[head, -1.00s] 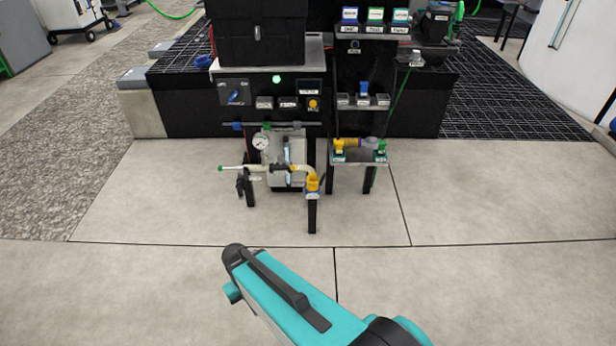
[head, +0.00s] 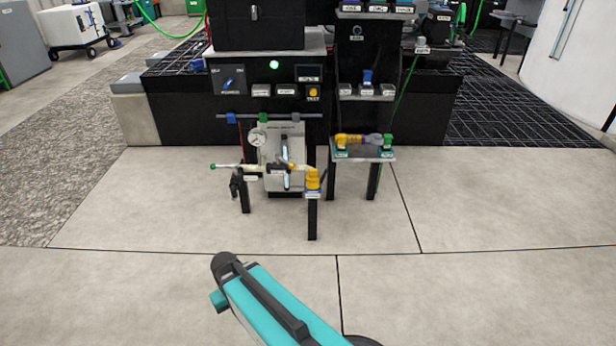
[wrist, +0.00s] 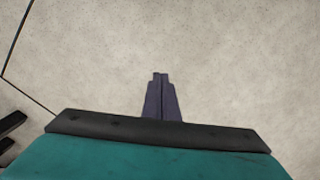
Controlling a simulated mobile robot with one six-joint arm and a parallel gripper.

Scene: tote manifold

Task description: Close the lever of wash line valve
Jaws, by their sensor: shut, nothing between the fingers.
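A pale horizontal pipe (head: 228,166) with a green left tip runs across the front of the manifold at centre in the head view. A dark valve body (head: 279,166) sits on this line, and a black fitting (head: 237,184) hangs at its left. A yellow fitting (head: 313,179) stands at its right end. The labels are too small to read, so I cannot tell which part is the wash line valve or how its lever stands. My gripper (wrist: 157,76) is shut and empty over bare floor in the wrist view. Its fingers do not show in the head view, and it is well apart from the manifold.
A pressure gauge (head: 257,137) is above the pipe. A small stand (head: 350,157) to the right carries a yellow and purple pipe (head: 362,140) with green ends. A control panel (head: 268,88) and black boxes are above. Open concrete floor (head: 160,285) lies in front.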

